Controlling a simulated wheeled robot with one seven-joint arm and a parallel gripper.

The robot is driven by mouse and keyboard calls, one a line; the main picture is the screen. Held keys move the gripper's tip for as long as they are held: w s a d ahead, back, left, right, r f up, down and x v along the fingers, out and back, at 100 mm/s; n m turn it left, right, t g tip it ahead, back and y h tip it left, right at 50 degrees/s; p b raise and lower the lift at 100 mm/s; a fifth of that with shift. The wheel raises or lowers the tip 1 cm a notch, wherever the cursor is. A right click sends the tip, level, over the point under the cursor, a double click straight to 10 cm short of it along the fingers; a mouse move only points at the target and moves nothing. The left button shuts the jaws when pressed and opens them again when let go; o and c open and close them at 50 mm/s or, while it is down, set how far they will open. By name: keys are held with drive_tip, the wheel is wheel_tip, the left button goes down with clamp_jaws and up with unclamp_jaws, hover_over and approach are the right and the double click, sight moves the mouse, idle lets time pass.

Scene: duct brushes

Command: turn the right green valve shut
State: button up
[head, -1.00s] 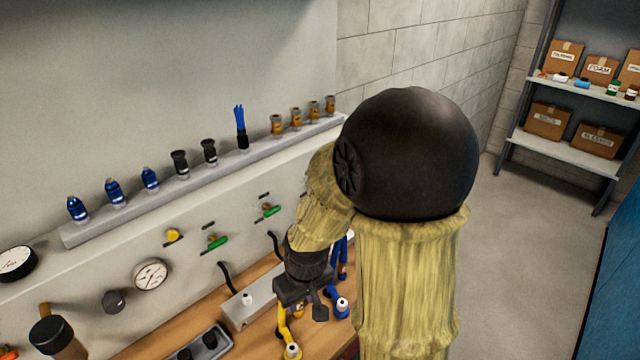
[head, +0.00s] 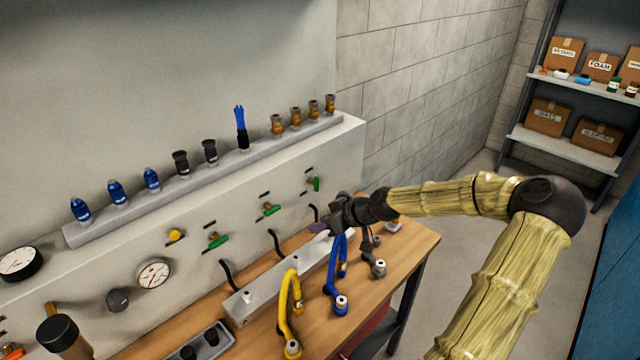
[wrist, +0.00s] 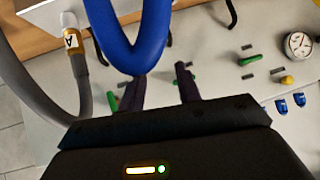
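The right green valve (head: 316,184) is on the light panel, its handle standing roughly upright. It also shows in the wrist view (wrist: 112,103), just left of my left-hand finger. The middle green valve (head: 270,210) and left green valve (head: 218,241) have handles lying nearly level. My gripper (head: 322,228) is below the right valve in the head view, apart from it, over the bench. In the wrist view its two fingers (wrist: 158,80) are spread with nothing visibly held. A blue hose (wrist: 135,45) loops across the view close to the fingers and hides part of the space there.
Below my gripper, a blue hose (head: 337,280) and a yellow hose (head: 285,315) arch over the bench (head: 420,243). A grey hose with a connector (wrist: 72,40) is at the wrist view's left. Fittings line the ledge (head: 75,235) above the valves.

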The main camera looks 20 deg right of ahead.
sight(318, 183)
drive_tip(key=d+r+m+t+h, duration=0.1)
drive_tip(key=d+r+t, duration=0.3)
drive_tip(key=d+r, duration=0.3)
drive_tip(key=d, duration=0.5)
drive_tip(key=shift+w+t, duration=0.2)
drive_tip(key=shift+t, duration=0.1)
drive_tip(key=p+x, duration=0.5)
drive_tip(key=x, duration=1.2)
drive_tip(key=shift+w+a+f, duration=0.15)
drive_tip(key=shift+a, duration=0.05)
clamp_jaws()
